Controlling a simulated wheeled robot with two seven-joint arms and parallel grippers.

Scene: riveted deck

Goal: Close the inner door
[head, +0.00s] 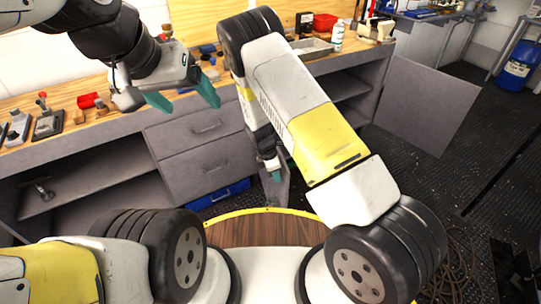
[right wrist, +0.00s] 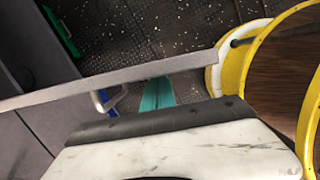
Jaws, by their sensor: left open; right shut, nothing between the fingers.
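A grey cabinet door (head: 280,190), probably the inner door, stands open out from the workbench, seen nearly edge-on and partly hidden by my right arm in the head view. In the right wrist view the door's long top edge (right wrist: 130,74) crosses the picture, with a metal handle (right wrist: 106,100) below it. My right gripper (head: 272,172) is shut and empty, close to this door; its teal fingers (right wrist: 157,92) show beside the panel, and contact cannot be told. My left gripper (head: 183,97) is open and empty above the bench front. Another grey door (head: 425,105) hangs wide open at the right.
The workbench (head: 115,125) carries tools and red items along its top. Drawers (head: 205,125) sit left of my right gripper, with a blue case (head: 220,193) on the floor below. An open compartment (head: 90,180) is at left.

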